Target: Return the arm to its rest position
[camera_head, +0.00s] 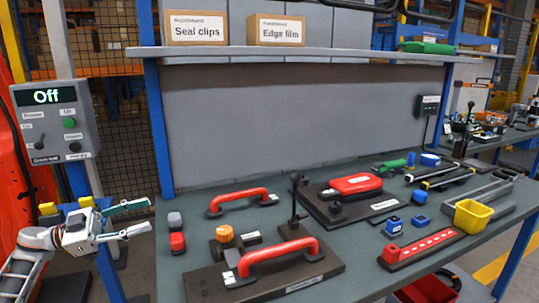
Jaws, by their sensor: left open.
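My left arm comes in from the lower left. Its gripper (136,219) is open and empty, with its two fingers spread apart and pointing right. It hangs in front of the workbench's left edge, left of a small grey and red block pair, and below the control box (52,120) whose display reads "Off". It appears apart from the box and from the things on the bench. My right gripper does not show.
The workbench (182,207) carries red handles (278,253), a red tool (355,184) on a dark plate, a yellow bin (474,216) and small blue parts (393,225). Boxes (196,28) stand on the shelf above. A blue post (157,120) rises at the bench's left end.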

